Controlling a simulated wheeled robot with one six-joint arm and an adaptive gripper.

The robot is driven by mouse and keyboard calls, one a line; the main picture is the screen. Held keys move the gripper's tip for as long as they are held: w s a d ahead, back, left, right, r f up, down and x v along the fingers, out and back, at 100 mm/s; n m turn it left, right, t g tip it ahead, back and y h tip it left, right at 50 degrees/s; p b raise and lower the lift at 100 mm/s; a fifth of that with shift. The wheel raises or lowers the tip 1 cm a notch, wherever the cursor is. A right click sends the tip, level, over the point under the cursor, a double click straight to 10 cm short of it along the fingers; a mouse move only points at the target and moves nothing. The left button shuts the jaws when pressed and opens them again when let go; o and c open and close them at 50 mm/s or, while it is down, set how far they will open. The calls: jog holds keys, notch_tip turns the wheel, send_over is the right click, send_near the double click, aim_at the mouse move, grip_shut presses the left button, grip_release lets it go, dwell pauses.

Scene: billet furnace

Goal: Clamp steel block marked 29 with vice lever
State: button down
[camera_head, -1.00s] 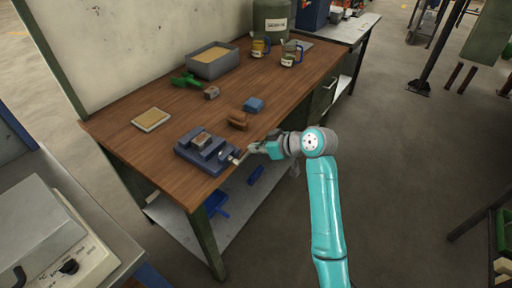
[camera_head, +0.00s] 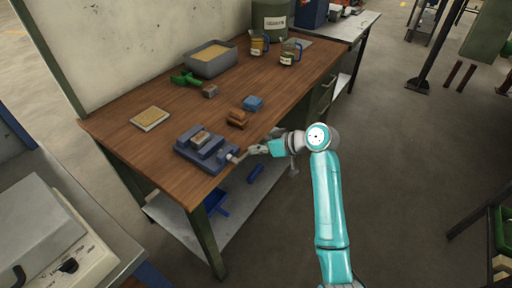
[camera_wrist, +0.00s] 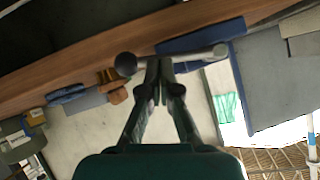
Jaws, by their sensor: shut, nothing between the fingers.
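A blue vice (camera_head: 190,155) sits at the table's near edge in the head view. A grey steel block (camera_head: 201,139) lies in it, between its jaws; any number on it is too small to read. The vice's lever (camera_head: 236,156) is at its right end. In the wrist view the lever (camera_wrist: 195,55) is a pale bar with a dark round knob at its left end, and the blue vice body (camera_wrist: 205,37) is behind it. My gripper (camera_head: 246,154) is shut and empty, its tips at the lever's middle (camera_wrist: 156,64). I cannot tell whether they touch it.
The wooden table (camera_head: 160,170) also holds a brown block (camera_head: 237,118), a blue block (camera_head: 253,103), a small grey block (camera_head: 210,91), a green object (camera_head: 186,78), a tan pad (camera_head: 150,118) and a grey tray (camera_head: 212,64). Mugs stand farther back.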

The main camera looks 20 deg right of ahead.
jog(key=s+a+f+m+g+y, duration=0.1)
jog(key=s+a+f+m+y, duration=0.1)
jog(key=f+m+y, duration=0.5)
jog(key=shift+s+a+f+m+g+y, duration=0.35)
jog(key=shift+a+m+y, duration=0.45)
jog(key=shift+m, duration=0.6)
jog(key=shift+w+r, duration=0.1)
jog(key=shift+d, duration=0.1)
